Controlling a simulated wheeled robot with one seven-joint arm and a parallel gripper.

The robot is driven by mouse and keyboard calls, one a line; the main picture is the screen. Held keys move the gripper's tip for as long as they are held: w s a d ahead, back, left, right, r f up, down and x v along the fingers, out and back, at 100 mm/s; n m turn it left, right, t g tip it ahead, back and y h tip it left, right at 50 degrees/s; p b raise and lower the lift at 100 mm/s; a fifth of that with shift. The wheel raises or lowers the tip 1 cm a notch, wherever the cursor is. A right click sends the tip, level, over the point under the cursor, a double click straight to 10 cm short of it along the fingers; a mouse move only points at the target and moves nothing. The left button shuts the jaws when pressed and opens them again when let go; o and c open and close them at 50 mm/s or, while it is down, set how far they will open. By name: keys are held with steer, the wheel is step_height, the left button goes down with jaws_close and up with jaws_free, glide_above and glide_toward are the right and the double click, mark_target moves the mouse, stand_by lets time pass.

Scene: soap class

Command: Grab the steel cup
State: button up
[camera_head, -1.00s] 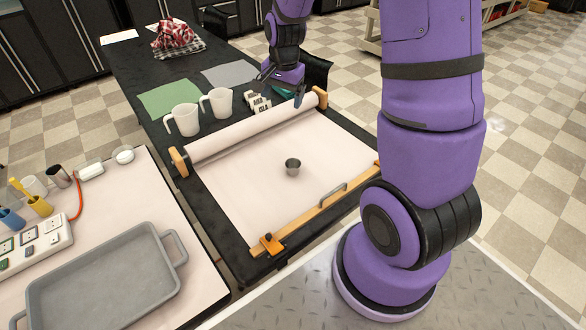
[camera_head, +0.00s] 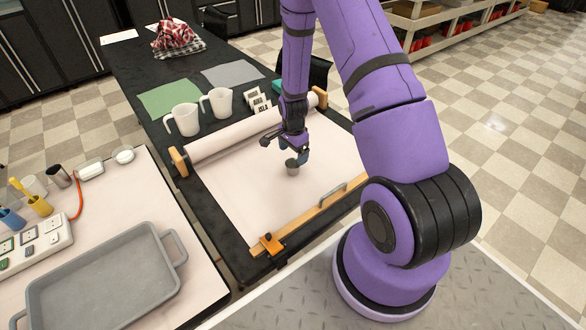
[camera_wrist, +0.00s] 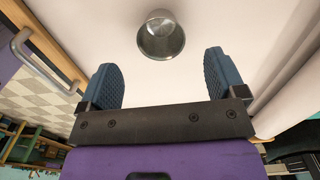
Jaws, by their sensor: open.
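The small steel cup (camera_head: 292,168) stands upright on the white paper of the black table, in the middle of the sheet. In the wrist view the steel cup (camera_wrist: 161,36) shows at the top centre, ahead of the fingertips and between their lines, with its open mouth toward the camera. My gripper (camera_head: 288,150) is just above and beside the cup in the head view. In the wrist view my gripper (camera_wrist: 161,68) has its two blue fingers wide apart with nothing between them. I see no contact with the cup.
A paper roll (camera_head: 235,133) lies behind the cup, and a wooden bar with a metal handle (camera_head: 332,195) lies in front. Two white pitchers (camera_head: 216,103) stand beyond the roll. A grey tray (camera_head: 105,285) is on the left table. The paper around the cup is clear.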

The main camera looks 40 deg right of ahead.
mark_target(293, 165)
steer(key=shift+w+f, duration=0.1)
steer(key=shift+f, duration=3.4)
steer(key=c, duration=1)
